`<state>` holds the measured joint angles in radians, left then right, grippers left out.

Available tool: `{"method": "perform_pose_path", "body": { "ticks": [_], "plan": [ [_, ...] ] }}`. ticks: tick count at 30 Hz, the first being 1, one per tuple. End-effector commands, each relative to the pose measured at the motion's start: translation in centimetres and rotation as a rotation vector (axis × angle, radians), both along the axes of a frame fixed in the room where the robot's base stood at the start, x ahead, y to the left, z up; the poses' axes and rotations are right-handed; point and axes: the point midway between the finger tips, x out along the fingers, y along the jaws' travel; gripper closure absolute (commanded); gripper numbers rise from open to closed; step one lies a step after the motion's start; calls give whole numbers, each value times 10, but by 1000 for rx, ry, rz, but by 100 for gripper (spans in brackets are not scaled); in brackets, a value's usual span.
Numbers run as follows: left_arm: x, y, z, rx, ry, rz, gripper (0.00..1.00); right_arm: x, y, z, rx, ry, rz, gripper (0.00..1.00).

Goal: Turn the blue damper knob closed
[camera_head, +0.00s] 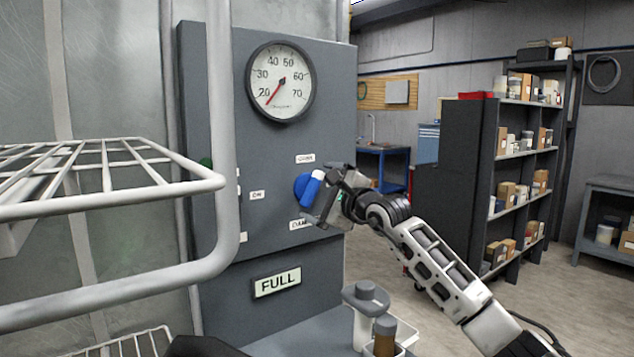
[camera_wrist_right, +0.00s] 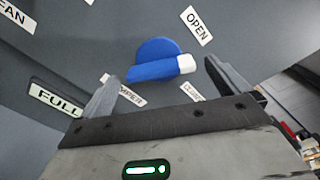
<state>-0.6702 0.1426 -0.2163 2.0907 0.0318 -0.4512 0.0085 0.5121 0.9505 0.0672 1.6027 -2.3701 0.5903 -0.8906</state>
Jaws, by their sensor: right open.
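The blue damper knob (camera_head: 302,190) is on the grey panel, below the gauge. In the right wrist view the knob (camera_wrist_right: 152,52) has a raised bar with a white tip, which points right, between the OPEN label (camera_wrist_right: 197,26) and a partly hidden label (camera_wrist_right: 191,92) that seems to read CLOSED. The DAMPER label (camera_wrist_right: 130,96) is partly covered by a finger. My right gripper (camera_head: 322,197) is open at the knob. In the wrist view its fingers (camera_wrist_right: 161,72) stand on either side of the bar; I cannot tell whether they touch it.
A round gauge (camera_head: 280,82) sits above the knob, and a FULL sign (camera_head: 277,283) below. A white wire rack (camera_head: 110,185) with a thick upright post stands at left, close in front of the panel. A ledge with containers (camera_head: 384,335) is below my right arm. Shelves (camera_head: 500,160) stand behind.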

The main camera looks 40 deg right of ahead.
Motion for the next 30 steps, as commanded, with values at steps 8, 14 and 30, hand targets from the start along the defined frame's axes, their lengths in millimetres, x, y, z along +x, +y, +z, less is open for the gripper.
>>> {"method": "perform_pose_path", "body": {
  "ticks": [8,14,30],
  "plan": [
    [-3,2,-2,16,13,-8,29,15,-1,0,0,-1,1,0],
    [-2,2,-2,17,11,-9,29,15,-1,-1,-1,0,1,0],
    [-1,1,-3,12,7,-9,29,15,-1,-2,43,-3,0,43]
  ]
}}
